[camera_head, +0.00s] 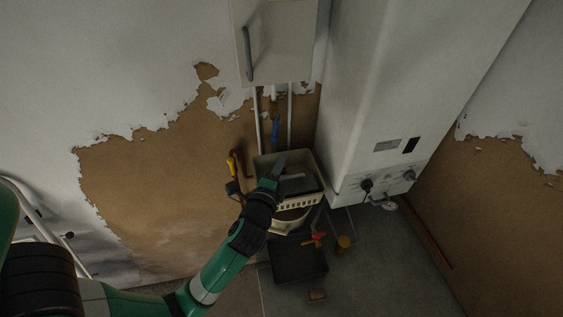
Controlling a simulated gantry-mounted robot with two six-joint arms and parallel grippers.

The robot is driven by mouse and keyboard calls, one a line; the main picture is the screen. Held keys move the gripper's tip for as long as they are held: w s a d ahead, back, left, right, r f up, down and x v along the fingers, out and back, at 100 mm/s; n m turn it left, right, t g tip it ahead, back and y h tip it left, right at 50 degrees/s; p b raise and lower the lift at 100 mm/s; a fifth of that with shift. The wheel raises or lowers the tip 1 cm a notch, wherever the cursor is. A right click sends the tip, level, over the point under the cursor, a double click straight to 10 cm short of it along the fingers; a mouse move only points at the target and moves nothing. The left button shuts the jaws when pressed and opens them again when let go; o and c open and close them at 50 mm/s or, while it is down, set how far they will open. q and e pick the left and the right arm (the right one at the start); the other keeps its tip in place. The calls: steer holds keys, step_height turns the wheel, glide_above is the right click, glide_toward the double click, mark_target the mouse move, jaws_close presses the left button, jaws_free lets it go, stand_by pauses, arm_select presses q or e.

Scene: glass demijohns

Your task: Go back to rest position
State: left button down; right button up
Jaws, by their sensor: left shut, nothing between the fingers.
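My left arm comes in from the lower left, and my left gripper (275,170) is over the left side of a cream plastic basket (312,202) by the wall. Its fingers are shut with nothing between them. I cannot tell whether the gripper touches the basket. Something grey lies in the basket, partly hidden by the gripper. My right gripper is not in the view.
A white boiler (385,90) with knobs hangs right of the basket. A white wall cabinet (280,40) and pipes (290,115) are above it. A dark tray (298,262), a red-handled item (315,239) and small items are on the floor below. Open floor lies right.

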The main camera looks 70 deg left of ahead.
arm_select(q)
steer(key=shift+d+r, duration=0.1)
stand_by(0.3)
steer(key=w+d+r+n+t+h+p, duration=0.1)
steer(key=w+d+r+t+p, duration=0.2)
steer(key=r, duration=0.7)
steer(key=w+d+r+t+h+p, duration=0.15)
steer(key=d+r, duration=0.35)
steer(key=r, duration=0.5)
steer(key=w+d+r+n+t+p, duration=0.1)
steer(key=w+d+r+t, duration=0.3)
steer(key=r, duration=0.6)
steer(key=s+d+r+n+t+h+p, duration=0.1)
steer(key=s+d+r+n+t+h, duration=0.2)
steer(key=d+r+h, duration=0.3)
steer(key=s+d+r+n+t+h+p, duration=0.1)
steer(key=s+d+r+n+t+h, duration=0.2)
steer(key=r, duration=1.1)
steer(key=s+d+t+h, duration=0.1)
steer(key=d+h, duration=0.2)
steer(key=d, duration=0.2)
steer(key=shift+s+r+n+h, duration=0.25)
steer(key=shift+s+n+h, duration=0.05)
steer(key=shift+s+h, duration=0.1)
